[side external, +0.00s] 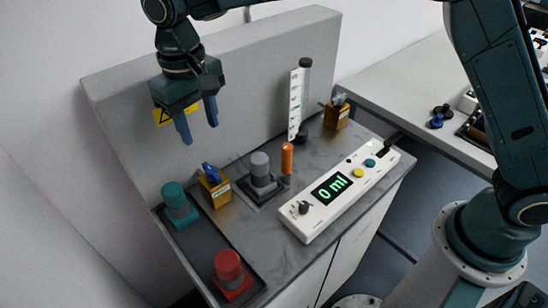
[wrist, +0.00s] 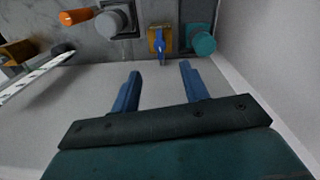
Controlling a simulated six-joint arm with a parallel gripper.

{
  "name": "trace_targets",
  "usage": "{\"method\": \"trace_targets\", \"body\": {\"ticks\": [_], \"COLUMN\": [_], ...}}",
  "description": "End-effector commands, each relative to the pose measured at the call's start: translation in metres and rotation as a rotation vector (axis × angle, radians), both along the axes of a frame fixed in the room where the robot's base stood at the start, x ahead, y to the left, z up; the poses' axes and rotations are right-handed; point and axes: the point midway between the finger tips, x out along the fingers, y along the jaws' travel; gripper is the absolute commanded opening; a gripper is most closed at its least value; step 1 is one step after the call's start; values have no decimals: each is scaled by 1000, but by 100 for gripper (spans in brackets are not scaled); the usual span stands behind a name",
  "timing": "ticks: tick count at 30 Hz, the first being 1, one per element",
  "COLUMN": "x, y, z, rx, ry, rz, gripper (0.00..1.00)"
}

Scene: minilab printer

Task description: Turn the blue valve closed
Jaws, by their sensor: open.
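The blue valve (side external: 211,172) is a blue handle on top of a brass-coloured block (side external: 216,190), between the teal-capped container and the grey-capped one. In the wrist view, the blue valve handle (wrist: 160,47) shows at the top, beyond my fingertips, with its brass block (wrist: 155,33) behind it. My gripper (side external: 198,124) hangs above and behind the valve, in front of the grey back panel, with its blue fingers apart and nothing between them. In the wrist view my gripper (wrist: 160,68) is open and clear of the valve.
A teal container (side external: 179,204) stands left of the valve and a grey one (side external: 262,170) right of it. A red container (side external: 231,272) is in the front tray. An orange cylinder (side external: 287,159), graduated tube (side external: 296,104), second brass valve (side external: 336,113) and "0 ml" console (side external: 338,192) lie further right.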

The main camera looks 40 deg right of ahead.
Motion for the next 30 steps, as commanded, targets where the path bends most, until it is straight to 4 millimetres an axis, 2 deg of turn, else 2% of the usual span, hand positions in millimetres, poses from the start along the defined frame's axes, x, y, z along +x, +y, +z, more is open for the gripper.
{"method": "trace_targets", "body": {"ticks": [21, 30], "x": [0, 0], "y": [-3, -4], "z": [-102, -121], "rx": [0, 1], "ry": [2, 1], "rz": [0, 0], "gripper": [45, 45]}}
